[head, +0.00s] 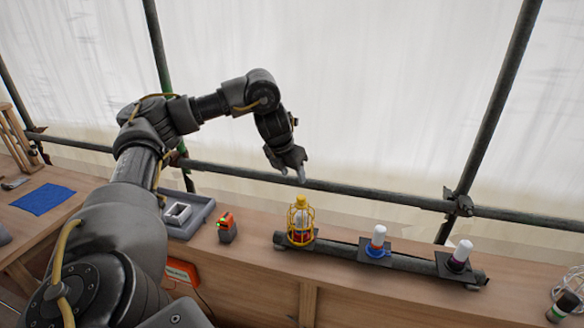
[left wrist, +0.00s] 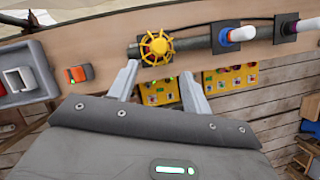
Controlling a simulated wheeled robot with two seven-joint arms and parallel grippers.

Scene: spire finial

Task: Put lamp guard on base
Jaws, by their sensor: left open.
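The yellow wire lamp guard (head: 301,226) stands upright at the left end of a dark rail, around a lamp with a red lower part. It appears to rest on that lamp's base; the exact contact is too small to tell. In the left wrist view the guard (left wrist: 157,48) shows from above as a spoked yellow ring. My left gripper (head: 293,176) is open and empty above the guard, apart from it. Its two fingers (left wrist: 158,73) point toward the guard in the wrist view. My right gripper is not in view.
The dark rail (head: 342,249) also bears a blue-based white lamp (head: 377,241) and a dark-based white lamp (head: 460,255), both unguarded. An orange device (head: 227,227) and a grey tray (head: 186,230) stand left. A scaffold pipe (head: 350,189) runs behind the bench.

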